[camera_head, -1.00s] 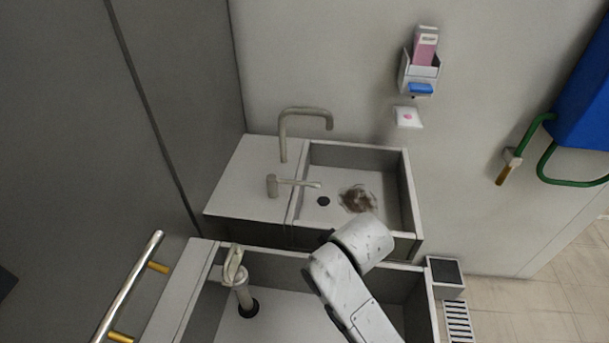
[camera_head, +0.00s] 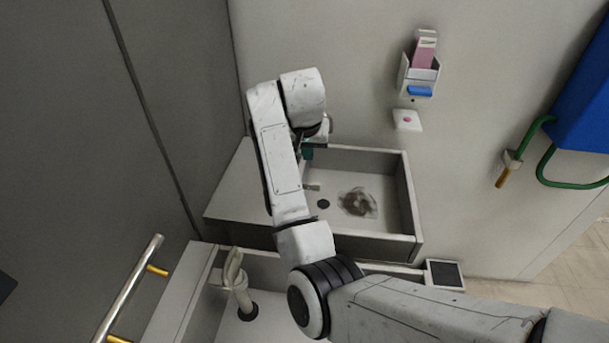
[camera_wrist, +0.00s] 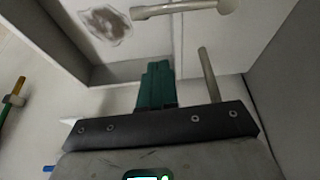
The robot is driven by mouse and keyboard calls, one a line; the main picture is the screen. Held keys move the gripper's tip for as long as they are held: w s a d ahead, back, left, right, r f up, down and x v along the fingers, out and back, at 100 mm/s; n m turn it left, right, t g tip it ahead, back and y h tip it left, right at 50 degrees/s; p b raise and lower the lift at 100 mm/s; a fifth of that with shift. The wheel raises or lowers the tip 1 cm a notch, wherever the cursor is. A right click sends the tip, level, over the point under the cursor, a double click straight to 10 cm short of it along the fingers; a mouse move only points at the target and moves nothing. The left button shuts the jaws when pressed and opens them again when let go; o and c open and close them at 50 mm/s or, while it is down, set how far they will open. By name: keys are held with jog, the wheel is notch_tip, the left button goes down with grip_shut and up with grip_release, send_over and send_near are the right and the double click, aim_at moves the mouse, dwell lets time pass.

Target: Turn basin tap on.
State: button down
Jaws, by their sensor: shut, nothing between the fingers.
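The basin (camera_head: 409,190) is a pale rectangular sink with a brown stain and a dark drain. My gripper (camera_wrist: 158,70) has green fingers, shut and empty, apart from the lever in the picture.
A nearer sink with its own tap (camera_head: 238,280) stands in front. A soap holder (camera_head: 419,75) and a small white plate (camera_head: 407,120) are on the back wall. A blue box (camera_head: 585,105) with a green hose hangs at right. A metal rail (camera_head: 130,288) is at left.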

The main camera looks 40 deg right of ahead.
jog(key=shift+w+r, duration=0.6)
jog(key=shift+r, duration=0.25)
notch_tip(320, 180, down, 10)
jog(key=p, duration=0.3)
jog(key=shift+s+a, duration=0.15)
jog(key=shift+a+f+m, duration=0.1)
jog(key=shift+f+m, duration=0.2)
